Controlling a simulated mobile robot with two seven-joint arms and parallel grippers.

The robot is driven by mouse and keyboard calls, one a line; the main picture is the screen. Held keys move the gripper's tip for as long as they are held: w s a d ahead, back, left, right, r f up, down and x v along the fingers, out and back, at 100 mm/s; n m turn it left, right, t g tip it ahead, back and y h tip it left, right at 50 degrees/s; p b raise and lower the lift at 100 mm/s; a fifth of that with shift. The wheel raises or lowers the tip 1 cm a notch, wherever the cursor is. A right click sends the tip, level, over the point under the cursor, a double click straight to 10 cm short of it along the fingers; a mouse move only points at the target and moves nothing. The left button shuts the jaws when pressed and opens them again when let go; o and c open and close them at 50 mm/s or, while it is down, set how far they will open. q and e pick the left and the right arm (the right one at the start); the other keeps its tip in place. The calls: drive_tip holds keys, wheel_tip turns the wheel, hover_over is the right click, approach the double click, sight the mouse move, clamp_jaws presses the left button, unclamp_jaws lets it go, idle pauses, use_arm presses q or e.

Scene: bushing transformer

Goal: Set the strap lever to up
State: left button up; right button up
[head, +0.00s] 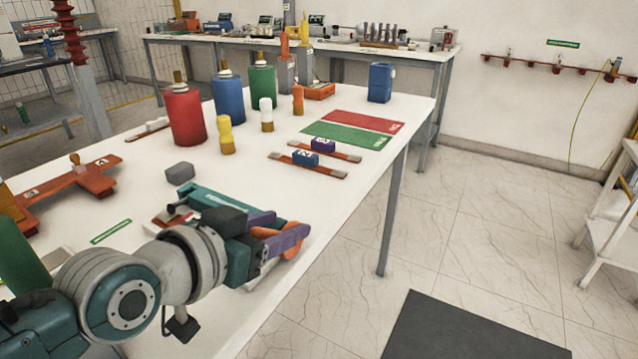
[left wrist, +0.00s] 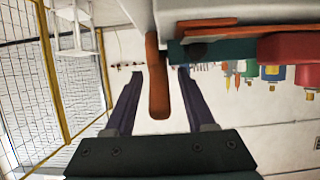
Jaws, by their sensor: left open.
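The strap lever (left wrist: 157,85) is an orange bar with a rounded end. In the left wrist view it stands between the two dark purple fingers of my left gripper (left wrist: 158,78), with a gap on both sides. In the head view the lever (head: 289,252) shows beside the purple fingers of my left gripper (head: 281,230) at the table's right edge, partly hidden by them. My left gripper is open around the lever. A teal body (head: 213,203) lies just behind the gripper, largely covered by it. My right gripper is in neither view.
The white table (head: 220,285) holds a grey block (head: 180,172), red (head: 184,116), blue (head: 228,98) and green (head: 262,88) cans, and two small blocks on orange strips. Green and red mats (head: 363,121) lie farther back. Floor right of the table is mostly clear.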

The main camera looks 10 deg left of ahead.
use_arm(q)
drive_tip(key=shift+c, duration=0.2)
clamp_jaws()
idle(1.1)
